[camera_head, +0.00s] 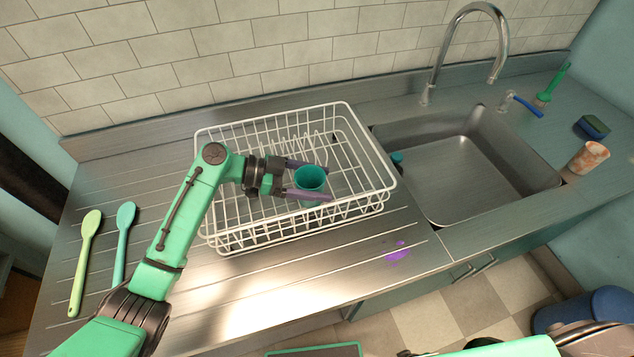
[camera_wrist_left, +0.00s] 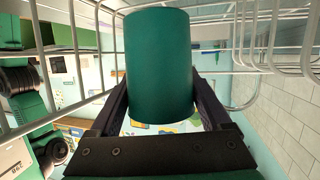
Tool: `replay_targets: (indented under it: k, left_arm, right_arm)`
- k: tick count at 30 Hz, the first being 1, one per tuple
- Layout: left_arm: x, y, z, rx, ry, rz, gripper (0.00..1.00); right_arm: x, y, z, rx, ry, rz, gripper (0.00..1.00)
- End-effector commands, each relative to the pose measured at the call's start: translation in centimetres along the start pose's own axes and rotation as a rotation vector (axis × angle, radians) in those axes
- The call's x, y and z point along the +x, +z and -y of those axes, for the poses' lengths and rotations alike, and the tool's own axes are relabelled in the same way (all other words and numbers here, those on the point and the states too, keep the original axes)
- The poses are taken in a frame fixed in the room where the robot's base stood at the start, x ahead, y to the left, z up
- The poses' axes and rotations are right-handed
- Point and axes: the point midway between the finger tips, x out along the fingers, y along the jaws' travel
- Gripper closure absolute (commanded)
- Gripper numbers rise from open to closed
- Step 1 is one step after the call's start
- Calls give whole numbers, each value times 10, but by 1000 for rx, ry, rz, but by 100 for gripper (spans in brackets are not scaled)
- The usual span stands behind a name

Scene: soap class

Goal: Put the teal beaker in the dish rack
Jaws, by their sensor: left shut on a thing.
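The teal beaker (camera_head: 311,177) is upright between the fingers of my left gripper (camera_head: 308,182), which is shut on it. In the head view they are over the right-middle part of the white wire dish rack (camera_head: 222,246). In the left wrist view the beaker (camera_wrist_left: 158,65) fills the middle, with a dark finger on each side, and rack wires (camera_wrist_left: 75,50) show around it. I cannot tell whether the beaker's base touches the rack. My right gripper is not in view.
The sink (camera_head: 470,172) with its tall tap (camera_head: 435,75) is right of the rack. Two spoons, light green (camera_head: 82,262) and teal (camera_head: 121,245), lie at the left. A patterned cup (camera_head: 588,158), a sponge (camera_head: 592,127) and brushes (camera_head: 551,85) are at the right. The front counter is clear except for a purple patch (camera_head: 398,252).

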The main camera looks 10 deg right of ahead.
Motion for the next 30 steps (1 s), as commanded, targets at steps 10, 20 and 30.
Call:
replay_targets:
  k: [10,20,30]
  left_arm:
    - [7,22,1,0,0,0,73]
    - [7,23,1,0,0,0,0]
    - [-34,27,2,2,-4,2,0]
  right_arm:
    - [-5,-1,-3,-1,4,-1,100]
    - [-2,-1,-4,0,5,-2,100]
    - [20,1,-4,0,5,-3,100]
